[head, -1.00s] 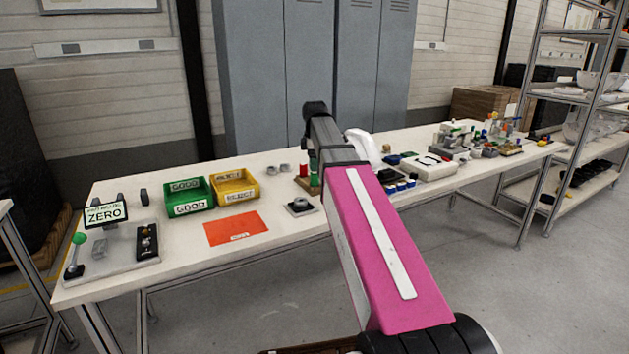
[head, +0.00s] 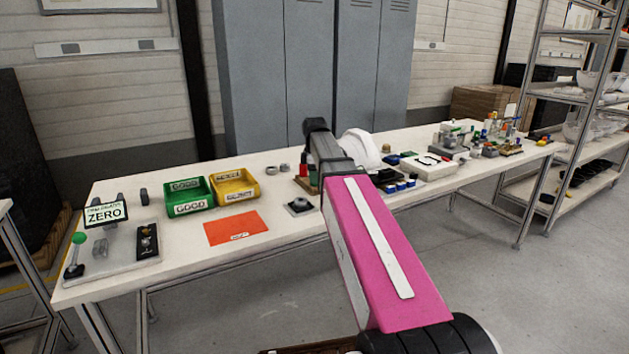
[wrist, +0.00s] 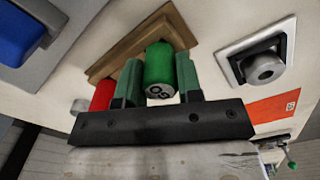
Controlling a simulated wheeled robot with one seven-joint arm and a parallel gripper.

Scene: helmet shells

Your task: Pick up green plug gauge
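The green plug gauge (wrist: 159,68) is a green cylinder with a marked grey end face, next to a wooden stand (wrist: 128,42) in the wrist view. My gripper (wrist: 160,84) has its two dark green fingers on either side of it, with a narrow gap showing at each side, so it looks open around the gauge. The red plug gauge (wrist: 103,94) is just left of the left finger. In the head view the red gauge (head: 303,170) shows beside my arm, which hides the green gauge and my fingertips.
A metal ring part on a square base (wrist: 263,66) is close at right; it also shows in the head view (head: 299,206). An orange sheet (head: 236,228), green bin (head: 190,208) and yellow bin (head: 235,198) are left on the table. A blue part (wrist: 20,35) is upper left.

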